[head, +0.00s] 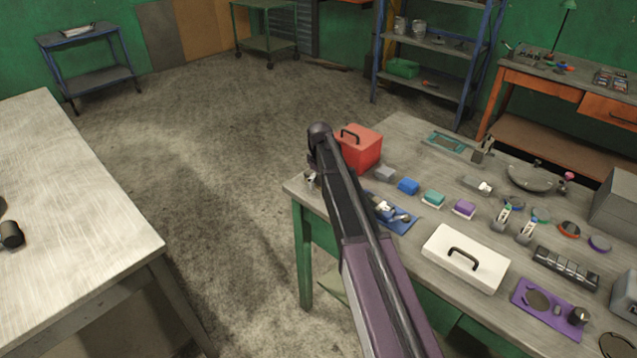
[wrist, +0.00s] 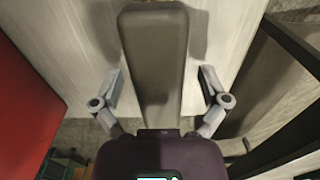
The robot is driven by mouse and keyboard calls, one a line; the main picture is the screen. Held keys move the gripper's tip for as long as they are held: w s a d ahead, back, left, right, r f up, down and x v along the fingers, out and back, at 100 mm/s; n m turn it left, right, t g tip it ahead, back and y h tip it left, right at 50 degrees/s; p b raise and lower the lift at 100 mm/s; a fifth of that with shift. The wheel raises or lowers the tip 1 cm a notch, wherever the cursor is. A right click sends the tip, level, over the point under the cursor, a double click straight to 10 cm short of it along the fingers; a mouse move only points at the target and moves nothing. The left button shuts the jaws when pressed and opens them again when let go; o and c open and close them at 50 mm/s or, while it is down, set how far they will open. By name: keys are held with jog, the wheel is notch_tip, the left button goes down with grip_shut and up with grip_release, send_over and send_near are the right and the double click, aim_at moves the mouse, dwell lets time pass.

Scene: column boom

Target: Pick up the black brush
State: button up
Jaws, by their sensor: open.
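I cannot pick out the black brush for certain. A small black cylindrical thing (head: 11,235) lies on the pale table at the left edge of the head view, and its left part is cut off. My gripper (wrist: 160,84) is open in the wrist view, with its two grey fingers spread apart. A long dark grey shape with rounded corners shows between the fingers; I cannot tell what it is or whether it touches them. In the head view my arm hides most of the gripper, beside the red box (head: 362,150).
The crowded workbench (head: 405,135) on the right bears a white case (head: 466,258), a blue mat (head: 403,224) with small dark items, several coloured blocks and a purple tray (head: 530,315). The pale left table (head: 70,190) is mostly bare. Open floor lies between them.

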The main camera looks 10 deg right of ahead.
grip_shut()
jog(key=shift+r, duration=0.2)
dwell(0.3)
notch_tip(320, 180, up, 4)
jog(key=p, duration=0.4)
jog(key=shift+f, duration=0.2)
jog(key=s+r+p, duration=0.1)
jog(key=s, duration=1.5)
jog(key=c, duration=0.7)
grip_release()
jog(key=c, duration=0.4)
jog(key=shift+a, duration=0.15)
